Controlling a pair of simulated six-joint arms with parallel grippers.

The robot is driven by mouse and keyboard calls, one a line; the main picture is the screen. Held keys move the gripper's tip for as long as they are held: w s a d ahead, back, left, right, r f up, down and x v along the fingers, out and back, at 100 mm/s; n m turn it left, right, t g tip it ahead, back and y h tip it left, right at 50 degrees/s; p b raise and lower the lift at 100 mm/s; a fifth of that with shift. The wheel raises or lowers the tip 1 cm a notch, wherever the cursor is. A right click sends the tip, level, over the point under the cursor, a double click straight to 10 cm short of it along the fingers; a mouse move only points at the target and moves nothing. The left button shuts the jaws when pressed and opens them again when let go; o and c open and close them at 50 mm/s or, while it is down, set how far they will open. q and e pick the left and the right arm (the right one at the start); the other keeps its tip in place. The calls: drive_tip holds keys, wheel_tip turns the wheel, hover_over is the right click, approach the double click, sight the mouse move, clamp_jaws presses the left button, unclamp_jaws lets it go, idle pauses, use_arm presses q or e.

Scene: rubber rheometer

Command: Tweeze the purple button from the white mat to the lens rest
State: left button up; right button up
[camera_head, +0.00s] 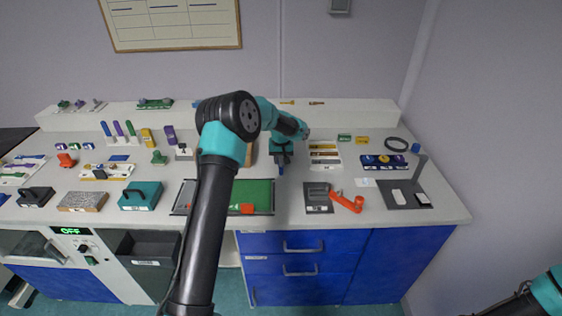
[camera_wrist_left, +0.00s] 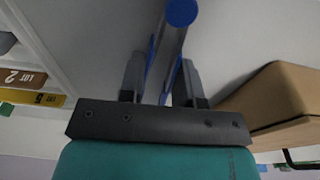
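My left gripper (camera_head: 282,160) is over the back middle of the worktop, with a blue tip (camera_head: 281,171) showing below it. In the left wrist view, the fingers of my left gripper (camera_wrist_left: 160,78) close on a slim grey tool with blue edges and a round blue end (camera_wrist_left: 181,12); it looks like tweezers. I cannot make out the purple button. A small white patch (camera_head: 365,182) lies on the worktop at the right; I cannot tell whether it is the white mat. I cannot pick out the lens rest. My right gripper is out of view.
A dark blue tray (camera_head: 384,162) and a dark stand with an upright plate (camera_head: 402,195) stand at the right. An orange-red tool (camera_head: 346,202) and a grey plate (camera_head: 318,198) lie in front. A green board (camera_head: 258,195) is near my left arm. A tan block (camera_wrist_left: 275,98) is close beside the gripper.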

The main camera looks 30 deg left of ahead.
use_arm(q)
drive_tip(key=shift+r, duration=0.15)
wheel_tip(320, 180, up, 12)
idle(0.7)
